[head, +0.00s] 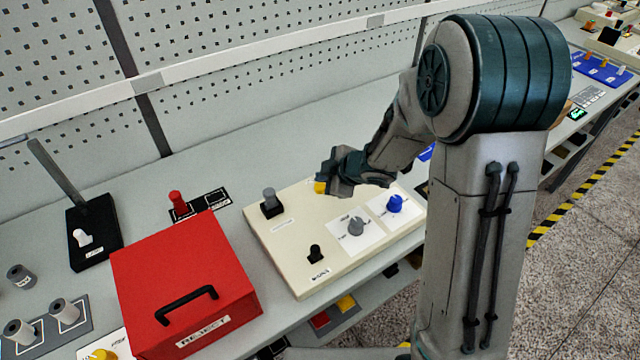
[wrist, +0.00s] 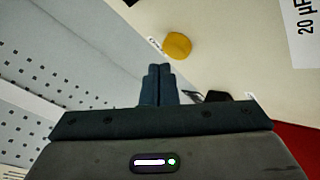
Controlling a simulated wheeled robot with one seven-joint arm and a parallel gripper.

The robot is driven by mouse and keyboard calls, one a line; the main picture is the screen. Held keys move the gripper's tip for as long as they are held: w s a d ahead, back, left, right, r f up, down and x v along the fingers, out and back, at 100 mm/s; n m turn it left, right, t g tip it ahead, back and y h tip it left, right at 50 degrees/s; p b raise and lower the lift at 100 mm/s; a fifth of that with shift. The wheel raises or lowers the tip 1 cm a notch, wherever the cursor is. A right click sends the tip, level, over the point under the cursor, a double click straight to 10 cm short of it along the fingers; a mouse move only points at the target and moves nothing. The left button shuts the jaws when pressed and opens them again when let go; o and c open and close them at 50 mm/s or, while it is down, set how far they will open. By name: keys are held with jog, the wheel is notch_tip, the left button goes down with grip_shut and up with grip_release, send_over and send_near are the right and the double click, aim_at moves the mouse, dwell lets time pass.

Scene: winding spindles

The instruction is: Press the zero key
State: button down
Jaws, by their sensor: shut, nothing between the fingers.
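A cream panel (head: 285,245) on the bench carries several knobs and keys. A round yellow key (head: 319,187) sits near its far edge, partly hidden by my gripper (head: 338,178) in the head view. In the wrist view the yellow key (wrist: 177,45) shows whole, with a small label beside it too small to read. My gripper (wrist: 160,72) is shut and empty, its fingertips just short of the yellow key in that view. I see no contact, but the height gap cannot be told. No key can be read as zero.
The panel also holds a grey knob (head: 356,226), a blue knob (head: 395,204), a black key (head: 315,254) and a grey post (head: 269,197). A red reject box (head: 185,270) stands at its left. A pegboard wall (head: 240,60) runs behind the bench.

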jog(key=shift+r, duration=0.1)
notch_tip(320, 180, up, 5)
jog(key=p, duration=0.5)
dwell(0.7)
jog(key=shift+w+d+r, duration=0.1)
jog(key=shift+d+r, duration=0.1)
jog(key=s+d+r+m+t+h, duration=0.1)
jog(key=s+d+r+m+h, duration=0.3)
jog(key=d, duration=0.3)
jog(key=s+d+r+m+t+h, duration=0.1)
jog(key=d+r+m+h, duration=0.2)
jog(key=d+r+m, duration=0.35)
jog(key=s+r+m+g, duration=0.1)
jog(key=s+m, duration=0.3)
jog(key=s, duration=0.6)
jog(key=s+r+m+g+b, duration=0.1)
jog(key=s+m+g, duration=0.2)
jog(key=s, duration=0.7)
jog(key=shift+s+d+r+m+g, duration=0.15)
jog(key=shift+d+r+m+g, duration=0.2)
jog(key=shift+d+r, duration=0.1)
